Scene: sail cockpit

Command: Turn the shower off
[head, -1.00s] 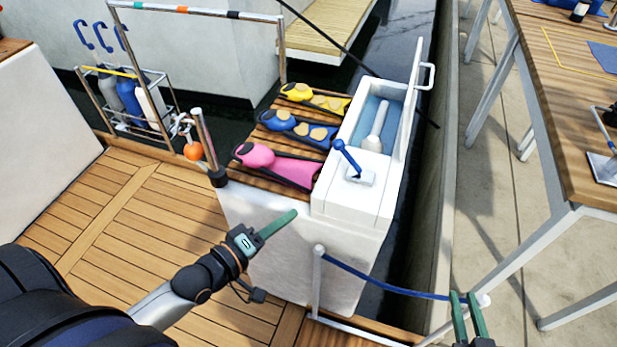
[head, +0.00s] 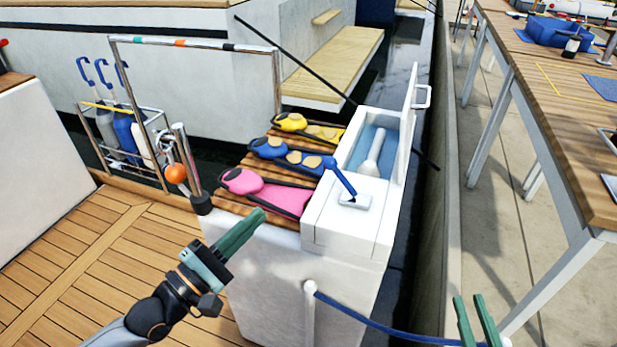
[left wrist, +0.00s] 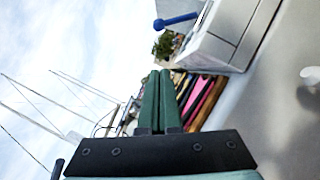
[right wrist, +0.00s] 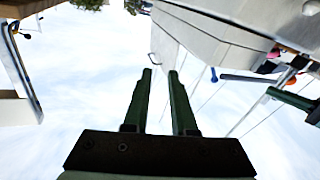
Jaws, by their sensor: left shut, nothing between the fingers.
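The shower box (head: 338,212) is a white locker with its lid standing open. A white shower handset (head: 373,158) lies in its blue-lined recess. A blue lever (head: 340,178) with a round knob stands tilted on a pale base plate (head: 355,201) on top of the box. The lever also shows at the top of the left wrist view (left wrist: 178,20). My left gripper (head: 260,214) is shut and empty, in front of the white bench and left of the lever, apart from it. My right gripper (head: 471,300) is open and empty at the lower right, far from the lever.
Pink (head: 268,192), blue (head: 290,155) and yellow (head: 305,127) fins lie on the slatted bench left of the box. A blue rope (head: 375,327) runs from a white post (head: 310,310). A wooden table (head: 560,110) stands at right.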

